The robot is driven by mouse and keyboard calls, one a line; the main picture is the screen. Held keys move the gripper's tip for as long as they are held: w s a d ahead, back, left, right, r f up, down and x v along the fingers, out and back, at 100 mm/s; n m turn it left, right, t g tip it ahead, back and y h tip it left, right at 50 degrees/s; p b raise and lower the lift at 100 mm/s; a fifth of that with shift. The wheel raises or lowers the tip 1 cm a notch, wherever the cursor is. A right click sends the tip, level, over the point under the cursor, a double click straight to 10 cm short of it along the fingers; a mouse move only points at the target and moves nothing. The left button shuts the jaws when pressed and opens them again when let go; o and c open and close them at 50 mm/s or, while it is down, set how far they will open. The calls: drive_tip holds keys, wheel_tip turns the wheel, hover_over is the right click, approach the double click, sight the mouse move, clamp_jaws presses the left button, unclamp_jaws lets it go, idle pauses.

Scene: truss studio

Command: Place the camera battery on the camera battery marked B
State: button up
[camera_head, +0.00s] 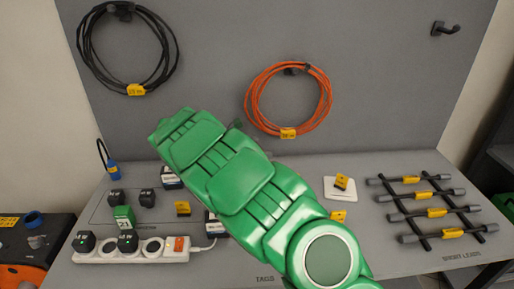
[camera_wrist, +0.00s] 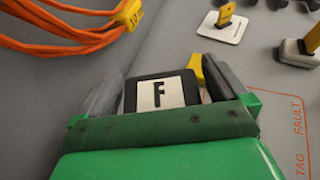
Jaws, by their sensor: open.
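In the wrist view, my gripper (camera_wrist: 165,85) is open, with its two fingers on either side of a dark block that looks like a camera battery (camera_wrist: 158,93) and carries a white label marked F. I cannot tell whether the fingers touch it. In the head view my green arm hides the gripper and this block. Two dark blocks with white labels are partly hidden behind the arm, one farther back (camera_head: 171,181) and one nearer (camera_head: 212,227). Their letters are too small to read, so I cannot tell which is marked B.
A power strip (camera_head: 175,247) with black plugs lies at the front left. Orange cable (camera_head: 249,100) and black cable (camera_head: 82,42) hang on the back panel. A white pad with a yellow tag (camera_head: 330,193) lies right of my arm, and dark rods (camera_head: 400,197) lie farther right.

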drive_tip(key=shift+r, duration=0.1)
drive_tip(key=shift+a+r, duration=0.1)
drive_tip(key=shift+a, duration=0.1)
drive_tip(key=v, duration=1.1)
drive_tip(key=shift+a+r, duration=0.25)
